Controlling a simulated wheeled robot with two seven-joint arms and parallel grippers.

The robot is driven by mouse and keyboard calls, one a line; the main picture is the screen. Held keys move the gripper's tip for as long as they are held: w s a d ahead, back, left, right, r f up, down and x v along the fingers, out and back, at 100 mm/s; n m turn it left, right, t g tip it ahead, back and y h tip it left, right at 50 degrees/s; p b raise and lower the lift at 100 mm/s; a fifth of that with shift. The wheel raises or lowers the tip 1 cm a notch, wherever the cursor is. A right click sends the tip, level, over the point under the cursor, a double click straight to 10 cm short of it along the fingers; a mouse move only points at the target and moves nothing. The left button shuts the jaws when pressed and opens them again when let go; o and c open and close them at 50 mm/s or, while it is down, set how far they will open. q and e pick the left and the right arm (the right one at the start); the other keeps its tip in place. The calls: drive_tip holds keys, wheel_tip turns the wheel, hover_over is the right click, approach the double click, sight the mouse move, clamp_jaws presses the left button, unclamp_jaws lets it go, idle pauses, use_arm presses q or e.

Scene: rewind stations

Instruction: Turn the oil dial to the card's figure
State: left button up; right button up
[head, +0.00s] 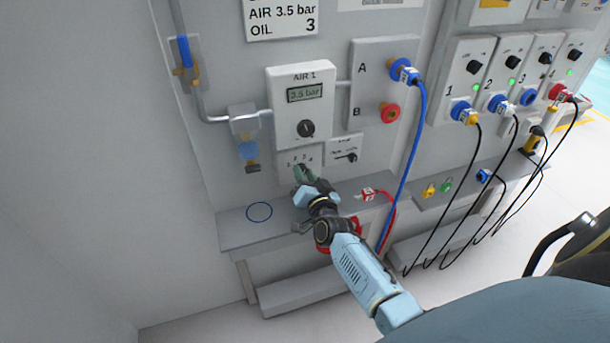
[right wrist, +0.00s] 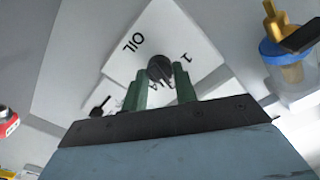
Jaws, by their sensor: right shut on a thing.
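The card (head: 282,17) on the wall at the top reads "AIR 3.5 bar, OIL 3". The oil dial (right wrist: 160,66) is a dark round knob on a white plate marked "OIL", with a "1" beside it. In the head view this plate (head: 284,162) sits below the AIR 1 unit, with small figures along its top. My right gripper (head: 304,172) covers the knob there. In the right wrist view its green fingers (right wrist: 158,88) are shut on the knob's two sides. The dial's pointing direction is hidden. My left gripper is not in view.
A small black lever plate (head: 346,148) is close on the right, and a blue-bowled filter (head: 248,150) on the left. A shelf (head: 235,232) lies below. A blue hose (head: 406,165) hangs from port A.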

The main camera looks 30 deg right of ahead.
drive_tip(key=shift+m, duration=0.6)
drive_tip(key=o, duration=1)
drive_tip(key=shift+c, duration=0.2)
drive_tip(key=p+v, duration=0.1)
drive_tip(key=v, duration=1.2)
drive_tip(key=shift+s+p, duration=0.2)
drive_tip(key=shift+p, duration=0.15)
drive_tip(key=shift+f, duration=0.15)
